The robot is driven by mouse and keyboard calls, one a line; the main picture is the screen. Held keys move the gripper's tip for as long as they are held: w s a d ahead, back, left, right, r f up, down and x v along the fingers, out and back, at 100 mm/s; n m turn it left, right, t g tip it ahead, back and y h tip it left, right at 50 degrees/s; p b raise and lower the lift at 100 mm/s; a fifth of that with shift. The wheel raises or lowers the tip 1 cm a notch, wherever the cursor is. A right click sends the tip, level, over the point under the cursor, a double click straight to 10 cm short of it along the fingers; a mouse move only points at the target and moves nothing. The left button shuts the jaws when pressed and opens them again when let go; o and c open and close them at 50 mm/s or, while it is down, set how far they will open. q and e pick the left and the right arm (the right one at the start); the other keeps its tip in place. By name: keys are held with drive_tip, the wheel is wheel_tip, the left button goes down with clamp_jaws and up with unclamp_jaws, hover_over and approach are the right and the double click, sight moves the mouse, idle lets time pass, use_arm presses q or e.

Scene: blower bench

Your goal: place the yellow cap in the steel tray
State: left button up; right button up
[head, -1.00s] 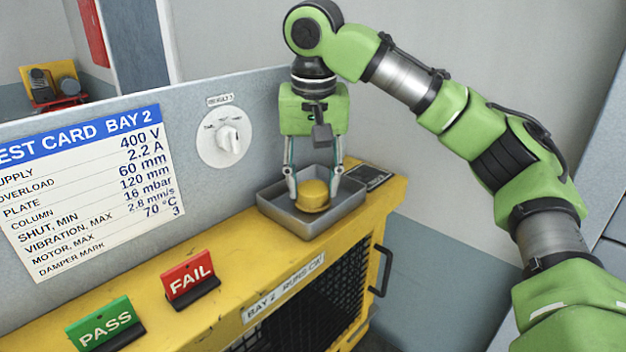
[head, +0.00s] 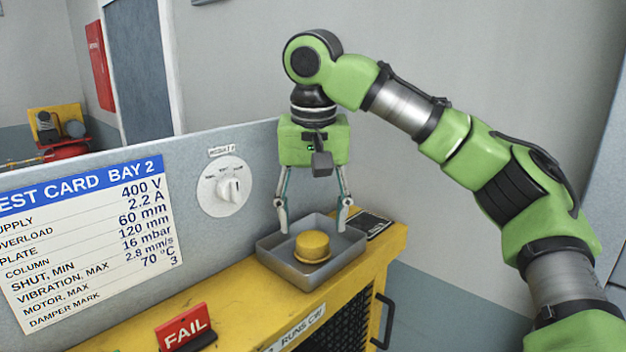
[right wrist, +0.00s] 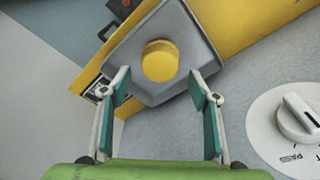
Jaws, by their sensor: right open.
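The yellow cap (head: 312,246) sits upright inside the steel tray (head: 290,272), on the tray's floor. The tray stands on the yellow bench top near its right end. My right gripper (head: 313,226) is open and empty above the tray, its fingers spread wide and clear of the cap. In the right wrist view the cap (right wrist: 160,61) lies beyond the open fingertips (right wrist: 159,88), within the walls of the tray (right wrist: 199,35). My left gripper is not in view.
An upright grey panel with a white rotary knob (head: 232,188) and a test card (head: 85,235) stands behind the bench. A red FAIL sign (head: 184,325) stands on the bench left of the tray. A dark plate (head: 374,224) lies behind the tray's right side.

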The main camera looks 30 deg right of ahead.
sight(313, 244)
wheel_tip(313, 244, up, 9)
drive_tip(key=s, duration=0.1)
drive_tip(key=shift+s+a+f, duration=0.15)
drive_tip(key=shift+a, duration=0.2)
idle(0.4)
